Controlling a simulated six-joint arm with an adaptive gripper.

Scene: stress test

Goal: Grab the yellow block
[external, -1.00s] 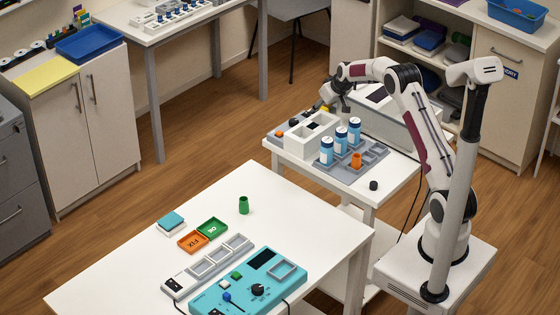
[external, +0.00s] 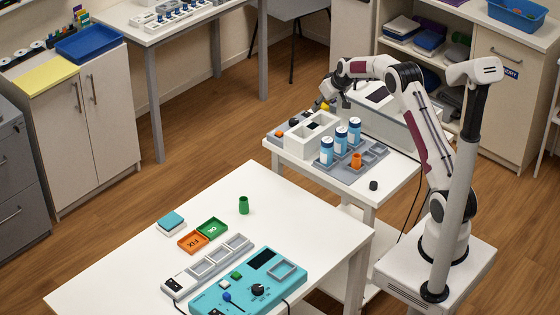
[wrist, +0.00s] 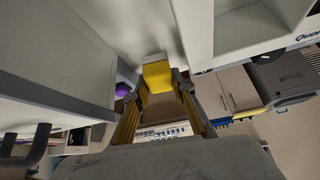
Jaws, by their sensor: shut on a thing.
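The yellow block (wrist: 158,76) sits between the two fingers of my gripper (wrist: 155,85) in the wrist view, and the fingers are closed on it. In the external view my gripper (external: 329,104) is at the far left corner of the small white table, behind the white open-topped box. A small bit of the yellow block (external: 323,106) shows beside it there. I cannot tell whether the block touches the surface below.
The white compartment box (external: 311,135) stands close in front of my gripper. A purple object (wrist: 124,89) is beside the block in the wrist view.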

